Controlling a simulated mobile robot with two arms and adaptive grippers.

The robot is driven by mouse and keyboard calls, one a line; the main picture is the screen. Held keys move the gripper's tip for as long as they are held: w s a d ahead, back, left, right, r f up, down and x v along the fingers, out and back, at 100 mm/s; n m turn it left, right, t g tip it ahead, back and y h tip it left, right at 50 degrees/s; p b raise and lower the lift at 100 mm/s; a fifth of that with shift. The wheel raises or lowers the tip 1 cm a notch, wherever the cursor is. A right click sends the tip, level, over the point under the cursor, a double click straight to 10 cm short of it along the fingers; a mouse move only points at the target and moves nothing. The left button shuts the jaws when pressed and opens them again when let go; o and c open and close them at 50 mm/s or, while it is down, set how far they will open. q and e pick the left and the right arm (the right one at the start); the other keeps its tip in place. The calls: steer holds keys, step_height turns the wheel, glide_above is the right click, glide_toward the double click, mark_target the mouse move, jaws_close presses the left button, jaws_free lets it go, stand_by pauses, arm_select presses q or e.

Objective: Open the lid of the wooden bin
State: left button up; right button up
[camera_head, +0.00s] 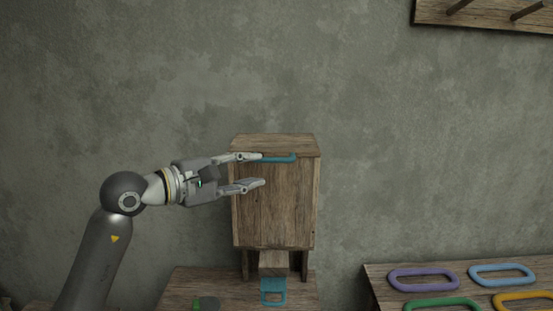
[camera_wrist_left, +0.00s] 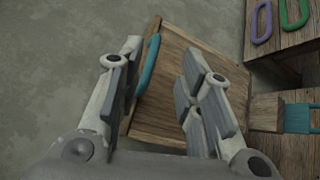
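The wooden bin (camera_head: 285,210) stands upright against the wall in the head view, its flat lid (camera_head: 275,142) shut. A teal handle (camera_head: 285,158) runs along the lid's front edge. My left gripper (camera_head: 260,170) is open in front of the bin, coming in from the left. Its upper finger overlaps the handle's left end; its lower finger is lower, before the front face. In the left wrist view, the open fingers (camera_wrist_left: 165,90) straddle part of the bin (camera_wrist_left: 185,65), with the handle (camera_wrist_left: 148,65) close beside the left finger. Contact cannot be told. My right gripper is not in view.
A teal looped piece (camera_head: 273,291) sits below the bin, near a small wooden block (camera_head: 273,262). A wooden board (camera_head: 380,290) at right bears several coloured loops, including a purple one (camera_head: 424,279). A pegged rack (camera_head: 480,14) hangs at the upper right. The wall beside the bin is clear.

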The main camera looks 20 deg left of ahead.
mark_target(275, 161)
arm_select(q)
steer(key=shift+m+y, duration=0.3)
steer(key=shift+y, duration=0.5)
steer(key=p+x, duration=0.1)
steer(key=x, duration=0.2)
steer(key=a+p+x, duration=0.1)
steer(key=x, duration=0.2)
steer(key=w+r+p+x, duration=0.1)
steer(key=p+x, duration=0.1)
steer(key=x, duration=0.1)
steer(key=shift+w+a, duration=0.1)
steer(key=shift+a, duration=0.2)
steer(key=shift+w+d+f, duration=0.25)
steer(key=shift+w, duration=0.15)
steer(key=c, duration=0.7)
steer(key=shift+f, duration=0.15)
jaws_close()
